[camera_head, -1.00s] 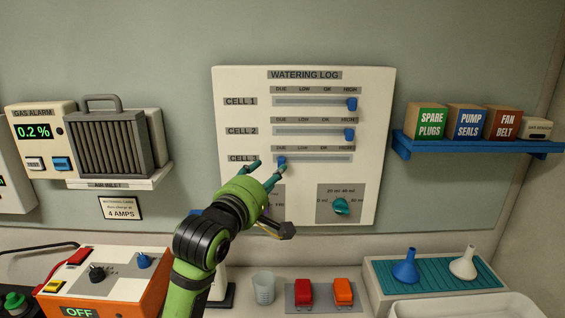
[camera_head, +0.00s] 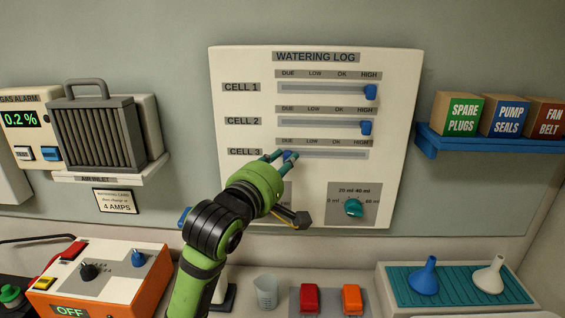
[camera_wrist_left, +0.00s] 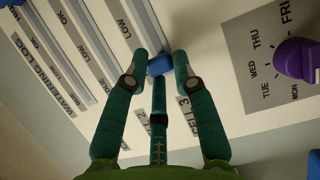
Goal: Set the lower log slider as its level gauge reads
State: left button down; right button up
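The watering log board (camera_head: 240,190) hangs on the wall, with three sliders. The lower one, the Cell 3 slider (camera_head: 335,155), has its blue knob (camera_head: 287,155) at the left end, under DUE. The knob also shows in the left wrist view (camera_wrist_left: 160,65). My left gripper (camera_head: 280,156) is at this knob. In the left wrist view its fingertips (camera_wrist_left: 160,60) stand on both sides of the knob and appear to touch it, with a third finger just below. The Cell 1 knob (camera_head: 370,91) and Cell 2 knob (camera_head: 366,127) are at HIGH. No level gauge is clearly seen. My right gripper is out of view.
A teal dial (camera_head: 354,208) is at the board's lower right. A purple knob (camera_wrist_left: 295,60) with day labels is close to the gripper. A blue shelf (camera_head: 480,145) with boxes is at the right. Below are a clear cup (camera_head: 266,291) and an orange box (camera_head: 130,290).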

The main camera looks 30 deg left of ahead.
pick_arm(q)
jog(key=d, duration=0.1)
jog(key=w+d+p, duration=0.1)
jog(key=d, duration=0.1)
jog(key=shift+w+d+r, duration=0.2)
jog(key=shift+w+d, duration=0.2)
jog(key=shift+w+d+p, duration=0.25)
jog(key=shift+d+p, duration=0.05)
jog(key=shift+d, duration=0.15)
jog(key=shift+s+a, duration=0.1)
jog(key=shift+a, duration=0.1)
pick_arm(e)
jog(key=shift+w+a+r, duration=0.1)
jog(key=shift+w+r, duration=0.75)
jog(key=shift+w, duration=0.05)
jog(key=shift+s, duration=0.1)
pick_arm(q)
jog(key=c, duration=1)
grip_release()
jog(key=shift+w+f, duration=0.2)
jog(key=shift+w, duration=0.05)
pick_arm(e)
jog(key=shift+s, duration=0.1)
pick_arm(q)
jog(key=shift+s+r, duration=0.1)
